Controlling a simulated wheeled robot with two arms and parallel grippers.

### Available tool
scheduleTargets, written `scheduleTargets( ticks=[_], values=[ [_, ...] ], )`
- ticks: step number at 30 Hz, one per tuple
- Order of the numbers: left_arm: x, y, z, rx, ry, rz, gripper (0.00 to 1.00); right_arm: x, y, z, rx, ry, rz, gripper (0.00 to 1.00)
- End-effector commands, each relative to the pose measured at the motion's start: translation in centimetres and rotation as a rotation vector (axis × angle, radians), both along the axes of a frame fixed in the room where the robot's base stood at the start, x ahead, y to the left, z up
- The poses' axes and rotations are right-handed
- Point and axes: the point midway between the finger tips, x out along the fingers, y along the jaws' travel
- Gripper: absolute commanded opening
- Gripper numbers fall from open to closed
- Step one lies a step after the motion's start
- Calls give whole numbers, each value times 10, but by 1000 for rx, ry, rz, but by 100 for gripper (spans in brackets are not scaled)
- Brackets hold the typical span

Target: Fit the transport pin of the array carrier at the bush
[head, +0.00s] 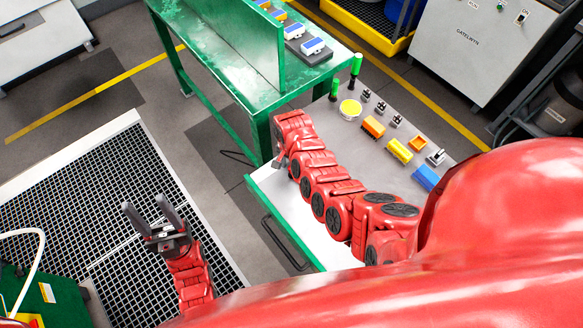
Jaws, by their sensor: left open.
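My left gripper (144,203) is at the left of the head view, over the dark floor grating. Its two grey fingers are apart, with nothing between them. My other red arm stretches over the white-topped bench; its fingers cannot be made out. I cannot pick out the transport pin, the array carrier or the bush with certainty. Small grey metal fittings (381,107) stand on the bench, and a larger grey piece (436,157) is near its right edge. No gripper is seen touching them.

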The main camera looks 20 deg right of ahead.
Motion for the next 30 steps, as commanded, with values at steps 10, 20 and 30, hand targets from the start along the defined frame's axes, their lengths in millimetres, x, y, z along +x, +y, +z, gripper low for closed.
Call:
scheduleTargets(
  ticks=[10,20,30],
  values=[
    [0,0,3,0,0,0,55,0,-1,-8,1,-1,-2,61],
    [0,0,3,0,0,0,55,-1,-1,-8,1,1,-1,22],
    [0,0,3,0,0,0,55,-1,-1,-8,1,1,-1,0]
  ],
)
